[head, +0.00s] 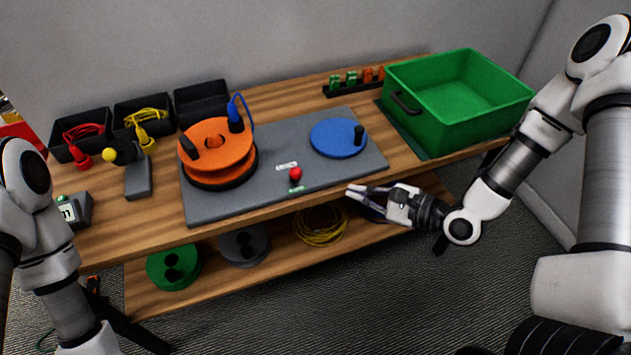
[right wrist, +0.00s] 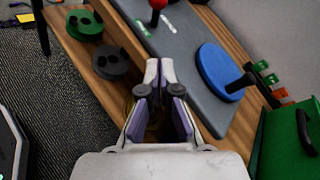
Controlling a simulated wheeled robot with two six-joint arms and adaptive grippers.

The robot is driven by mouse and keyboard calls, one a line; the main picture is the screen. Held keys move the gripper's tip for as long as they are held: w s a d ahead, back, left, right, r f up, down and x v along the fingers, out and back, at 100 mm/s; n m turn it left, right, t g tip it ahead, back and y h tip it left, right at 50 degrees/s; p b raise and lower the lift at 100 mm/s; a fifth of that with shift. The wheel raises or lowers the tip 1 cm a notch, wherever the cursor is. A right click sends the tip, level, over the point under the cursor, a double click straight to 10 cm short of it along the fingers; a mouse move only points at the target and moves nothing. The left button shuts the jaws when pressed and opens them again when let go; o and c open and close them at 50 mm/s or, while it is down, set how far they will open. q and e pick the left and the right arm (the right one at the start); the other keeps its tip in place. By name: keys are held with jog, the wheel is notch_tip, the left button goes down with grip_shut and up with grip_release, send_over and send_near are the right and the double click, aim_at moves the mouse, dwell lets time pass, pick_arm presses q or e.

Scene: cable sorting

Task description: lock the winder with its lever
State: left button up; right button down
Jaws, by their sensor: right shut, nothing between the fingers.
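The winder stands on a grey base plate (head: 262,195) on the wooden bench. It has an orange reel (head: 222,147) at the left and a blue disc (head: 333,139) with a black upright handle (head: 359,135) at the right. The lever's red knob (head: 295,174) is near the plate's front edge, between a white label and a green label too small to read. The knob also shows in the right wrist view (right wrist: 158,4). My right gripper (head: 350,191) is shut and empty, in front of the plate and right of the knob, apart from it. My left gripper is out of view.
A green bin (head: 430,130) stands at the bench's right end. Black trays (head: 82,137) with red and yellow cables are at the back left. A blue cable plug (head: 235,120) is at the orange reel. Green and grey spools and a yellow cable (head: 320,227) lie on the lower shelf.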

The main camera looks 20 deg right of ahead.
aim_at(294, 176)
jog(key=w+a, duration=0.6)
jog(key=a, duration=0.1)
jog(key=shift+w+a, duration=0.15)
jog(key=shift+w, duration=0.1)
